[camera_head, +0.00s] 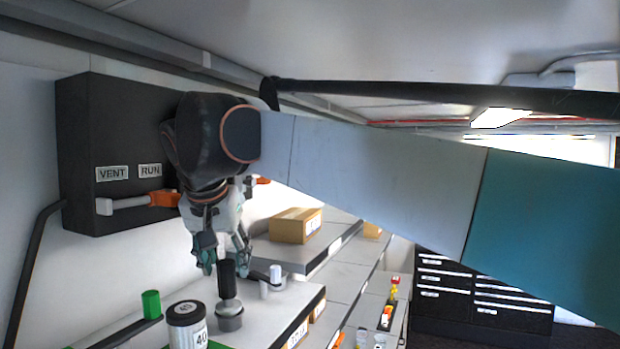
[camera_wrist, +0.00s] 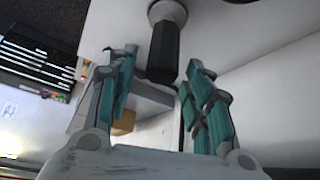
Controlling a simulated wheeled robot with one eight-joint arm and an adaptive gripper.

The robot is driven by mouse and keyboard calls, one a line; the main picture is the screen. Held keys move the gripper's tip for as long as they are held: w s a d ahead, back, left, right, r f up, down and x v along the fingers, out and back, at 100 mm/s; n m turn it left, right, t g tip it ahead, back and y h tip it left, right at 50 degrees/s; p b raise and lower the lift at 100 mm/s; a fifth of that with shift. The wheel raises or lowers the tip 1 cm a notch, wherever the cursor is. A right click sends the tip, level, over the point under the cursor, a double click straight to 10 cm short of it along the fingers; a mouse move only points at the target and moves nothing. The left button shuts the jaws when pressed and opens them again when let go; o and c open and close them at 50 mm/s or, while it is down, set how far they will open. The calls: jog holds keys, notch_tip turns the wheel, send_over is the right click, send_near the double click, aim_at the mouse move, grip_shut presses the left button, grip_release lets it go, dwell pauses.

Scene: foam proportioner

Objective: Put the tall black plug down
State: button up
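The tall black plug (camera_head: 227,283) stands upright on a round grey fitting (camera_head: 229,318) on the light worktop, with its base seated there. My gripper (camera_head: 225,266) is just above it, pointing down, with its teal fingers spread to either side of the plug's top. In the wrist view the plug (camera_wrist: 163,52) shows between the open fingers (camera_wrist: 160,65), with a visible gap on both sides. The grey fitting (camera_wrist: 167,11) shows at its far end.
A white canister with a black lid (camera_head: 186,325) and a green cylinder (camera_head: 151,304) stand left of the plug. A small white-topped peg (camera_head: 275,275) stands close on the right. A cardboard box (camera_head: 295,226) lies behind.

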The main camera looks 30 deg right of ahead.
jog(key=shift+w+d, duration=0.2)
jog(key=shift+d, duration=0.1)
jog(key=v, duration=1.2)
jog(key=shift+b, duration=0.35)
jog(key=shift+s+a, duration=0.2)
